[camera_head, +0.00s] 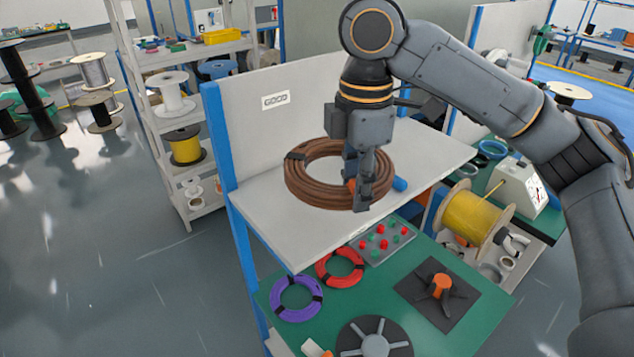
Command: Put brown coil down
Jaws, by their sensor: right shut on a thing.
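The brown coil (315,186) is at the upper white shelf (262,204), in front of the panel with the GOOD label (276,100). My right gripper (362,196) comes down from above and is shut on the right side of the coil. The coil looks nearly flat and close to the shelf surface; I cannot tell whether it touches it. The gripper hides part of the coil's right side. My left gripper is not in view.
A blue cylindrical thing (399,184) is just right of the gripper. Below, the green table (391,290) bears a purple coil (296,299), a red coil (340,268), a button box (383,241) and a black plate with an orange hub (440,287). A yellow spool (470,217) stands right.

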